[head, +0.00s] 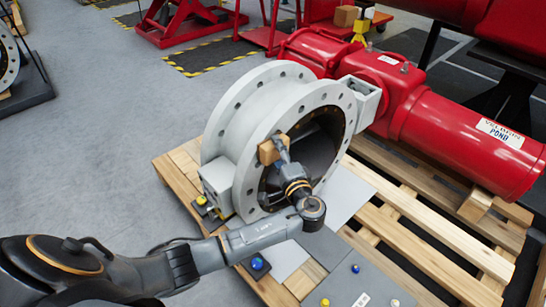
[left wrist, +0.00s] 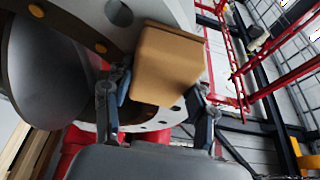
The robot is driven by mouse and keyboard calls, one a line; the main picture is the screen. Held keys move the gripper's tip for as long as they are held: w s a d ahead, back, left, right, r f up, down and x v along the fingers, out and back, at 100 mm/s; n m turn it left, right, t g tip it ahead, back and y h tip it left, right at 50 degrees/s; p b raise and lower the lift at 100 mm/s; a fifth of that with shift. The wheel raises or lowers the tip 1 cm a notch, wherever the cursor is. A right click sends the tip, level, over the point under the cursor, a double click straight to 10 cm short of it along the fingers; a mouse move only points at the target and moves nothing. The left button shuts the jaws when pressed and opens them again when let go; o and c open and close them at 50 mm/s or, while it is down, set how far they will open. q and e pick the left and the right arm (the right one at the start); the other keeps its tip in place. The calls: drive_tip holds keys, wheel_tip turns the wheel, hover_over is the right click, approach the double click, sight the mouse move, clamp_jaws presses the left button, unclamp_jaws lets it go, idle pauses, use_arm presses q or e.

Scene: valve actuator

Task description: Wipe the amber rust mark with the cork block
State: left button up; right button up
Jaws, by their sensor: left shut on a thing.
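My left gripper (head: 280,146) is shut on the cork block (head: 267,152), a small tan block, in front of the pale grey valve flange (head: 237,190). In the left wrist view the cork block (left wrist: 168,65) sits between the two fingers of my left gripper (left wrist: 160,108), its far end close to the flange face (left wrist: 200,14). I cannot tell whether it touches. I cannot make out an amber rust mark for certain; amber round spots (left wrist: 100,47) show on the dark inner ring. My right gripper is not in view.
The valve stands on a wooden pallet (head: 483,262), joined to a large red actuator (head: 455,130). A blue button (head: 257,264) and a grey panel (head: 345,285) with coloured buttons lie at the front. The grey floor (head: 90,130) at left is clear.

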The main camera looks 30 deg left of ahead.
sight(285, 141)
use_arm(q)
drive_tip(key=shift+w+d+r+p, duration=0.2)
drive_tip(key=shift+w+r, duration=0.5)
drive_tip(key=shift+r, duration=0.05)
drive_tip(key=shift+w+d+r+p, duration=0.15)
drive_tip(key=shift+w+d+r, duration=0.05)
drive_tip(key=shift+w+r, duration=0.5)
drive_tip(key=shift+a, duration=0.1)
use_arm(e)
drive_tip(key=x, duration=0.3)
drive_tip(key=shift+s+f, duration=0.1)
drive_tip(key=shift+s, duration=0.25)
